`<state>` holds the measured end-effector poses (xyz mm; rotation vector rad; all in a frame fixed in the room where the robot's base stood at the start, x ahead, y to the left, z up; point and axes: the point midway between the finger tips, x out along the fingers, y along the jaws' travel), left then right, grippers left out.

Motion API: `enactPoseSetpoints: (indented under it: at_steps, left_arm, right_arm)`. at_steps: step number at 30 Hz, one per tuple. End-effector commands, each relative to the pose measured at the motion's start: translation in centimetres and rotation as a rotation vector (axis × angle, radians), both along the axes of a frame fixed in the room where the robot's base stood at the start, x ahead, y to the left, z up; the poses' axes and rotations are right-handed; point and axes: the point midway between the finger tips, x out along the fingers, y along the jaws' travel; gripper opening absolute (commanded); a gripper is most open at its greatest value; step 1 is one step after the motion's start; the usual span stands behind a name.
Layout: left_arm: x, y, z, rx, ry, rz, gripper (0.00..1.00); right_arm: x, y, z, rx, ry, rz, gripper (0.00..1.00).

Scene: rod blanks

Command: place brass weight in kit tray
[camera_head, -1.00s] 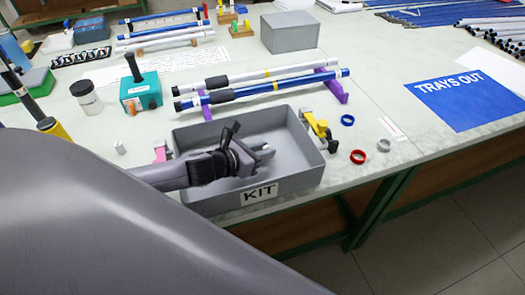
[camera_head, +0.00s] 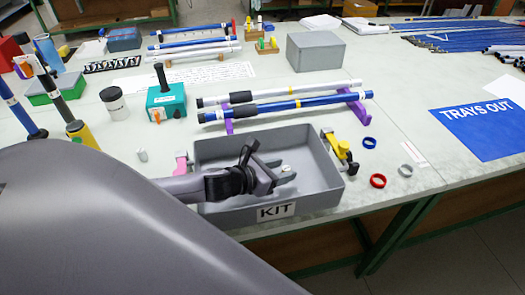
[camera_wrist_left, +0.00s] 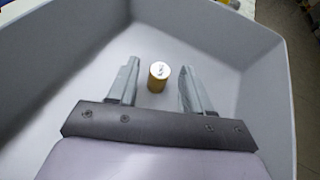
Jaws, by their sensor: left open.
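The grey kit tray (camera_head: 330,191), labelled KIT, stands at the front edge of the table. My left gripper (camera_head: 283,172) reaches down into it and is open. In the left wrist view, the brass weight (camera_wrist_left: 158,77) stands upright on the tray floor, with a gold side and a pale marked top. The open fingers of my left gripper (camera_wrist_left: 160,72) are on either side of it, with a gap at each side. In the head view only a small pale bit of the weight (camera_head: 287,168) shows between the fingers. My right gripper is not in view.
Blue and white rods (camera_head: 285,107) lie on purple supports behind the tray. Rings, including a red one (camera_head: 378,181), lie to the right. A teal box (camera_head: 166,103) and a jar (camera_head: 114,103) stand to the left.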

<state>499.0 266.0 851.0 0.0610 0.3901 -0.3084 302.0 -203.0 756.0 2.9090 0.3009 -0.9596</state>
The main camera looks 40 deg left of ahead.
Motion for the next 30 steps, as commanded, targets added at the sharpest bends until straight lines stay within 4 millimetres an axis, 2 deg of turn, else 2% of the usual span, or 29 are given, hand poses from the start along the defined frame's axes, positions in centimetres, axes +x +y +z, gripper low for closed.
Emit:
enactPoseSetpoints:
  at_steps: [9,18,30]
  left_arm:
    - [-4.0,1.3,1.5,0.003,0.003,-0.002,0.50]
    - [-7.2,2.3,2.9,0.002,0.002,-0.002,0.50]
    - [-9.8,3.1,4.1,0.001,0.002,0.000,0.50]
  right_arm:
    - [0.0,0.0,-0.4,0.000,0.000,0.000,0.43]
    - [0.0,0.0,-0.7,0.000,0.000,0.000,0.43]
    - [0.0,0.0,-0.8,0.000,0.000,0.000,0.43]
